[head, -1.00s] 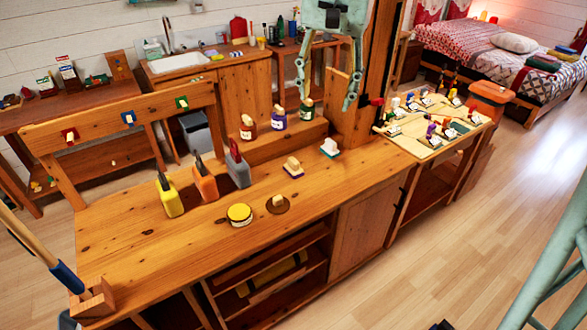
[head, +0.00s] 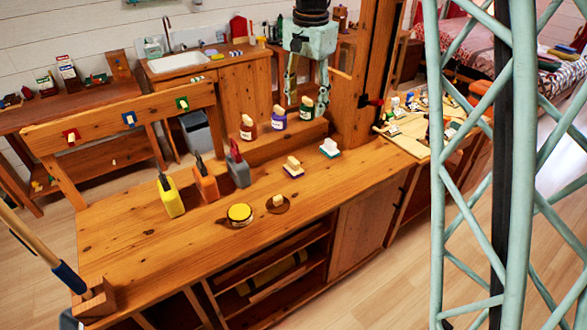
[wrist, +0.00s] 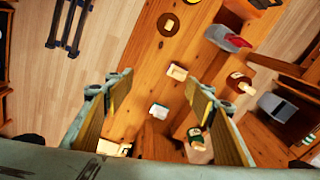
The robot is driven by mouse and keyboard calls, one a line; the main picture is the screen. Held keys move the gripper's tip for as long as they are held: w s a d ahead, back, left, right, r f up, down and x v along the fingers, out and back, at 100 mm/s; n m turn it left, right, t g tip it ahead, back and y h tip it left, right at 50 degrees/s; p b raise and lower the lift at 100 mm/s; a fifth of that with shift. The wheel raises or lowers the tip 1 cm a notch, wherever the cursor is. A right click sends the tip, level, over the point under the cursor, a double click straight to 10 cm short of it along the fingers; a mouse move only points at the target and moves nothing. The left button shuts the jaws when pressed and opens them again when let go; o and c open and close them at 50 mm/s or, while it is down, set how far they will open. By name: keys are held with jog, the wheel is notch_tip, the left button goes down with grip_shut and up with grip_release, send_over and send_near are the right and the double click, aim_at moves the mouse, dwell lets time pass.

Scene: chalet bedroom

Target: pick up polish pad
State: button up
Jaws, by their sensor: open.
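A flat round brown pad (head: 277,207) with a pale wooden knob, which looks like the polish pad, lies on the wooden bench (head: 130,240) near its front edge. It also shows at the top of the wrist view (wrist: 168,24). A yellow-topped round tin (head: 239,213) stands just left of it. My gripper (head: 304,103) is open and empty, pointing down above the back of the bench, behind and well above the pad. In the wrist view my gripper (wrist: 158,84) has its two fingers wide apart, with nothing between them.
Purple-based (head: 293,167) and green-based (head: 329,148) handled blocks stand right of the pad. Red (head: 247,128), purple (head: 278,118) and green-labelled (head: 306,108) bottles stand on the rear step. Yellow (head: 171,197), orange (head: 206,185) and grey (head: 238,168) containers stand left. A wooden post (head: 365,75) rises behind.

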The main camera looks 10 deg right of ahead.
jog(key=w+f+m, duration=0.2)
jog(key=w+f, duration=0.6)
jog(key=f, duration=0.1)
jog(key=m+g+p, duration=0.1)
jog(key=m, duration=0.1)
send_over(293, 160)
notch_tip(293, 160, down, 12)
jog(key=shift+d+f, duration=0.1)
jog(key=shift+f, duration=0.15)
jog(key=shift+f, duration=4.15)
jog(key=shift+f+b, duration=0.35)
jog(key=shift+f, duration=2.25)
